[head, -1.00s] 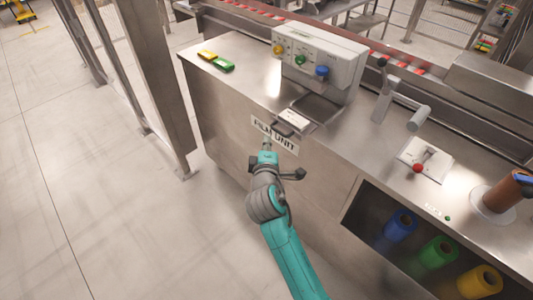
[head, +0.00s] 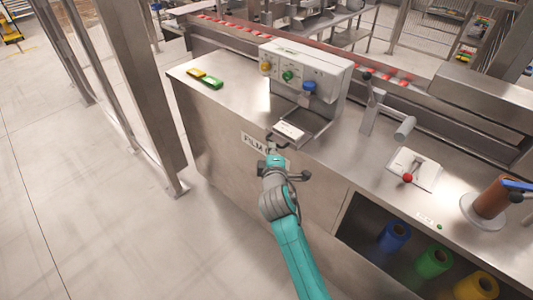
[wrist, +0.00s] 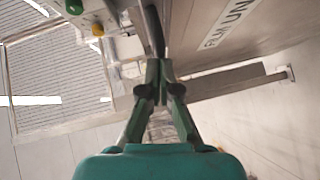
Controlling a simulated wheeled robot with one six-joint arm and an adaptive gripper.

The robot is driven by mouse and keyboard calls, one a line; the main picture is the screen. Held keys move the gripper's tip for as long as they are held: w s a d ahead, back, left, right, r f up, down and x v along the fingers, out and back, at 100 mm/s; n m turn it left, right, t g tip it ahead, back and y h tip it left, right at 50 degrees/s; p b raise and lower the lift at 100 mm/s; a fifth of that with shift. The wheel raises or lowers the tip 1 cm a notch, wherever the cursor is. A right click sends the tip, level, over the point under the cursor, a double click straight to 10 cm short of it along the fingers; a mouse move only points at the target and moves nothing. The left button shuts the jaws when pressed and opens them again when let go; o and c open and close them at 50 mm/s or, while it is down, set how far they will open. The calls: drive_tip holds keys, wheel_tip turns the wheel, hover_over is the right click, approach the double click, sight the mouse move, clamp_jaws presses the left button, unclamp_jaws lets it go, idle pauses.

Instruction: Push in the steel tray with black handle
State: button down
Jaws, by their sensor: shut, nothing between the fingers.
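The steel tray (head: 308,124) sticks out of the white machine at the counter's front edge. Its black handle (head: 274,138) faces my arm and overhangs the front panel. My gripper (head: 271,153) is just in front of and below the handle. In the wrist view my gripper (wrist: 160,70) is shut and empty, and a dark bar, seemingly the handle (wrist: 152,30), lies just beyond its tips. I cannot tell whether they touch.
The white machine (head: 310,72) carries yellow, green and blue knobs. Yellow and green blocks (head: 205,79) lie at the counter's left. A lever with a red knob (head: 408,178) stands right. Colored rolls (head: 435,261) sit in an opening below. The floor at left is clear.

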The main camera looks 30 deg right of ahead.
sight(289, 131)
drive_tip(key=w+d, duration=0.1)
drive_tip(key=d, duration=0.1)
drive_tip(key=w+d, duration=0.1)
drive_tip(key=d, duration=0.2)
drive_tip(key=w+d, duration=0.1)
drive_tip(key=d, duration=0.2)
drive_tip(key=shift+w+d, duration=0.15)
drive_tip(key=shift+d, duration=0.05)
drive_tip(key=shift+d+r, duration=0.1)
drive_tip(key=shift+d, duration=0.1)
